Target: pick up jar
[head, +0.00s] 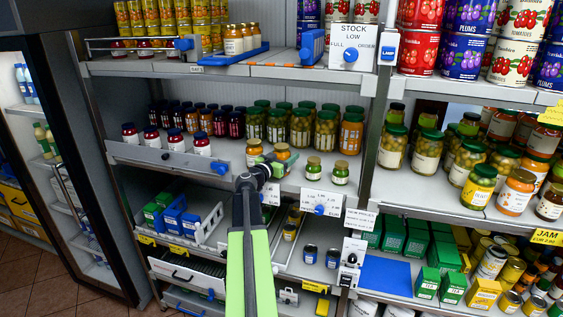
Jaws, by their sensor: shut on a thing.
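My gripper (272,163) reaches over the middle shelf at the end of my green and grey arm. It is shut on a small jar with an orange lid (283,153); the jar's lower part is partly hidden by the gripper. I cannot tell whether the jar touches the shelf. Another orange-lidded jar (253,149) with a pale label stands just left of the gripper. Two small green-lidded jars (313,168) and (341,173) stand to the right on the same shelf.
Rows of green-lidded jars (302,127) stand behind the gripper, with dark red jars (219,123) to their left. The upper shelf (270,75) overhangs the back. Price cards (322,203) line the shelf's front edge. More jars (427,152) fill the right shelf.

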